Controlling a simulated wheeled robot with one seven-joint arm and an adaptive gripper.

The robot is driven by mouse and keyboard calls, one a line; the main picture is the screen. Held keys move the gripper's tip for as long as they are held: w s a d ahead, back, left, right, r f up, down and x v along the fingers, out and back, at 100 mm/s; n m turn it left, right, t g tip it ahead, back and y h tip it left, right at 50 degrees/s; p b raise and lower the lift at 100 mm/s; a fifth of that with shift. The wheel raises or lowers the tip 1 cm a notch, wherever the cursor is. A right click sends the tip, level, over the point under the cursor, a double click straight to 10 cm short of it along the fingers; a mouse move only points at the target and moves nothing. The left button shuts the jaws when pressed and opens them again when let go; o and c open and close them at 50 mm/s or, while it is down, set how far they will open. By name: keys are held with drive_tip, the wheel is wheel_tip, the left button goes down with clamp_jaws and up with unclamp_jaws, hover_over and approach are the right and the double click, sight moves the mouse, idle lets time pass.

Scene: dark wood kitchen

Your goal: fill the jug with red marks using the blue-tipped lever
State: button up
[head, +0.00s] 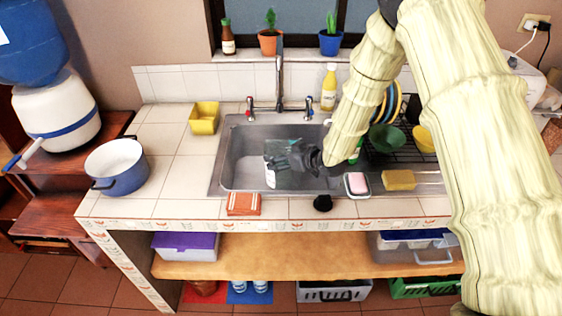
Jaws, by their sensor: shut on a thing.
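The sink (232,165) is set in the tiled counter, with a tall metal tap (280,75) at its back edge. A lever with a red tip (250,103) stands left of the tap. The blue-tipped lever (308,104) stands right of it. My gripper (275,157) reaches into the sink from the right and is shut on a clear jug (270,178). The jug is in the basin, in front of the tap. My dark fingers hide part of it, and its red marks are too small to make out. I cannot tell whether it touches the sink floor.
A yellow bottle (329,87) stands behind the right lever. A dish rack (405,150) is at right. A blue pot (118,170) stands at left.

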wheel_tip(320, 180, down, 3)
drive_tip(key=shift+f+p, duration=0.2)
drive_tip(key=shift+p, duration=0.3)
drive_tip(key=shift+f, duration=0.1)
drive_tip(key=shift+f+b, duration=0.3)
drive_tip(key=shift+f, duration=0.3)
drive_tip(key=o, duration=1.2)
drive_tip(key=shift+c, duration=0.2)
